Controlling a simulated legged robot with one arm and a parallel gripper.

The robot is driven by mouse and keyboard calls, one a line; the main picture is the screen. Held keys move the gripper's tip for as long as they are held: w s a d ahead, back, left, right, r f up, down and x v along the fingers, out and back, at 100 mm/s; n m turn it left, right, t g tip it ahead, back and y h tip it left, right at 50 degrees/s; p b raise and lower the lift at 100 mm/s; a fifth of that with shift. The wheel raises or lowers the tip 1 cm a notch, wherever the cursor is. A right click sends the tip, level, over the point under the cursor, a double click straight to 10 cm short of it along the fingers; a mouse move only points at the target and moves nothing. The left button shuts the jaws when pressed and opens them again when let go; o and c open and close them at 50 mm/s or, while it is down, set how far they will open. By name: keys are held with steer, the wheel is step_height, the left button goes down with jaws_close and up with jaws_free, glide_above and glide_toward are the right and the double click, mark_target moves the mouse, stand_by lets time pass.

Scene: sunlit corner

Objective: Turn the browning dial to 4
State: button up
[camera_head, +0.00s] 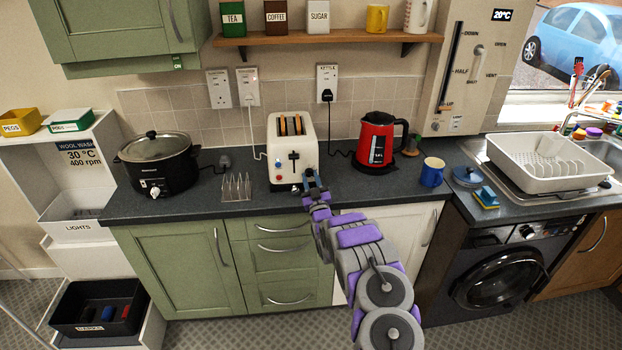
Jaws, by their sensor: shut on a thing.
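The cream toaster (285,140) stands on the dark worktop, with browned bread showing in its top slots. Its front has a dark lever and small coloured buttons (281,175) at the lower left. My gripper (309,176) is at the lower right of the toaster's front, shut on the browning dial. The fingers cover the dial, so its pointer and numbers cannot be read from here. My arm reaches up to it from the lower right.
A wire toast rack (236,187) and a black slow cooker (157,164) stand left of the toaster. A red kettle (377,145) and a blue mug (432,172) stand to the right. A shelf (340,38) runs above. The worktop just right of the toaster is mostly clear.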

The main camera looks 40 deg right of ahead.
steer(key=shift+a+r+m+h+p, duration=0.1)
steer(key=shift+m+h+p, duration=0.55)
steer(key=shift+m, duration=0.45)
steer(key=o, duration=1)
steer(key=shift+f, duration=0.25)
